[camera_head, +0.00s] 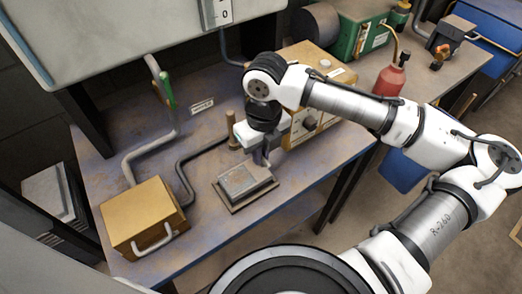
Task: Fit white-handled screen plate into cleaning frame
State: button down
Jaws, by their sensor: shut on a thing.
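My gripper (262,156) points down over the middle of the workbench, at the back right corner of a low grey rectangular block (240,179). The block lies on a flat, wider brown base, which may be the cleaning frame (236,207). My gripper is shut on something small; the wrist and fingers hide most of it. I cannot tell whether it is the screen plate's white handle, or whether the plate is seated or apart from the base.
A yellow box (144,216) with a pale handle stands at the bench's front left. Bent grey pipes (150,150) rise behind it. A tan box (318,68) stands behind my wrist, and a red bottle (389,80) stands further right. The bench right of the block is clear.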

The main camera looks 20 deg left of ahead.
jog(key=shift+f+b, duration=0.75)
jog(key=shift+f, duration=0.4)
dwell(0.4)
jog(key=c, duration=1.4)
grip_release()
notch_tip(320, 180, up, 14)
jog(key=shift+w+d, duration=0.2)
jog(key=shift+f, duration=0.15)
